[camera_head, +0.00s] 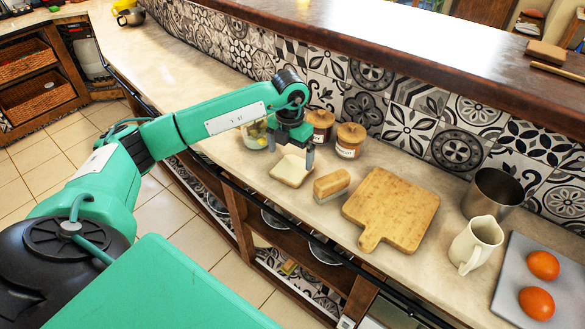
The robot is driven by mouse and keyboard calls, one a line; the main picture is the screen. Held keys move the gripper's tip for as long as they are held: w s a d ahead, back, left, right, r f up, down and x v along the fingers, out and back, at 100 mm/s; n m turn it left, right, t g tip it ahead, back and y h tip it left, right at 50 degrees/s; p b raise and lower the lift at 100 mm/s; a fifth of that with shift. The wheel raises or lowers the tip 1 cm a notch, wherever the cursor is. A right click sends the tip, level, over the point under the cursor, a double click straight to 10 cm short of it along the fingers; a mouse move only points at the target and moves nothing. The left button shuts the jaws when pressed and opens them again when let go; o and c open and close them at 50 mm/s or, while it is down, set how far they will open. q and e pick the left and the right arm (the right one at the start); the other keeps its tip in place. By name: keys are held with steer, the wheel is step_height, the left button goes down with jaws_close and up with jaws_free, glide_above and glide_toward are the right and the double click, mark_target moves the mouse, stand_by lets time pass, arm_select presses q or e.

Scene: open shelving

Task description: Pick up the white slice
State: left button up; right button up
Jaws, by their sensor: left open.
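The white slice (291,170), a pale square slice with a thin brown edge, lies flat on the counter, left of a small bread loaf. My left gripper (291,150) points down just above and behind the slice. Its fingers are apart, with one fingertip near the slice's right corner; I cannot tell whether it touches. The gripper is empty. My right gripper is not in view.
A bread loaf (332,185) and a wooden cutting board (392,209) lie to the right. A white jug (476,244), metal cup (492,193) and grey tray (517,262) with two tomatoes are further right.

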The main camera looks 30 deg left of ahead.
mark_target(291, 169)
arm_select(q)
step_height(291, 169, down, 4)
steer(key=shift+d+r+p, duration=0.1)
steer(key=shift+d+p, duration=0.05)
steer(key=shift+p, duration=0.4)
steer(key=shift+f, duration=0.45)
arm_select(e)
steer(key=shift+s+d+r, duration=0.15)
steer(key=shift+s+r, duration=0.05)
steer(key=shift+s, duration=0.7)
arm_select(q)
steer(key=shift+c, duration=0.2)
steer(key=c, duration=0.6)
steer(key=shift+c, duration=0.2)
steer(key=shift+r, duration=0.2)
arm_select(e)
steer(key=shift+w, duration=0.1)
